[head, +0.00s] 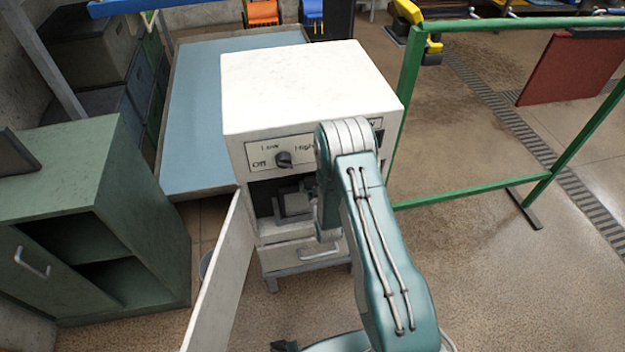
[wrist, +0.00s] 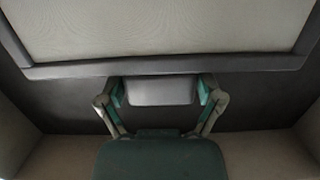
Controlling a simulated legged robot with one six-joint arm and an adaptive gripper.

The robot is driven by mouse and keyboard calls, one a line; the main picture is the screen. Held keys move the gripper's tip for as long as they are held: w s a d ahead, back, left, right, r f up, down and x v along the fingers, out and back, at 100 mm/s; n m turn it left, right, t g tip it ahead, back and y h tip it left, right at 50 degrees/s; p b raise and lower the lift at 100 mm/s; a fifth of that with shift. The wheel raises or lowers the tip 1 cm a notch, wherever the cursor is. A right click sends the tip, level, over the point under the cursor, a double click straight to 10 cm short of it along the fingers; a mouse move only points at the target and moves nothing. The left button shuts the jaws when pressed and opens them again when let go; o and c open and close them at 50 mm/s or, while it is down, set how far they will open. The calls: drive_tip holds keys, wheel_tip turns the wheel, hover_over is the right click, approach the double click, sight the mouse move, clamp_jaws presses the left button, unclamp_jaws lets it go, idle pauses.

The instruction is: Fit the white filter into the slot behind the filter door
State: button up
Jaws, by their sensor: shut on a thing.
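The white filter (wrist: 160,32) fills the top of the wrist view as a pale panel in a grey frame. My gripper (wrist: 160,91) is shut on the grey block-like tab at the filter's lower edge, one finger on each side. The slot (head: 264,197) is the dark opening in the white machine's front, below the dial. The filter door (head: 222,272) hangs open to the left. In the head view my arm covers the right of the opening and most of my gripper. How deep the filter sits is hidden.
The white machine (head: 305,88) has an Off/Low/High dial (head: 283,159) and a handled lower panel (head: 283,259). A green cabinet (head: 140,210) stands to the left. A green rail frame (head: 470,190) stands to the right. The floor at the front right is clear.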

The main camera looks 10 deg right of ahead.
drive_tip(key=shift+f, duration=0.15)
drive_tip(key=o, duration=1.1)
drive_tip(key=shift+c, duration=0.2)
drive_tip(key=s+r, duration=0.1)
drive_tip(key=s, duration=1)
drive_tip(key=shift+s+r, duration=0.3)
drive_tip(key=shift+s, duration=0.1)
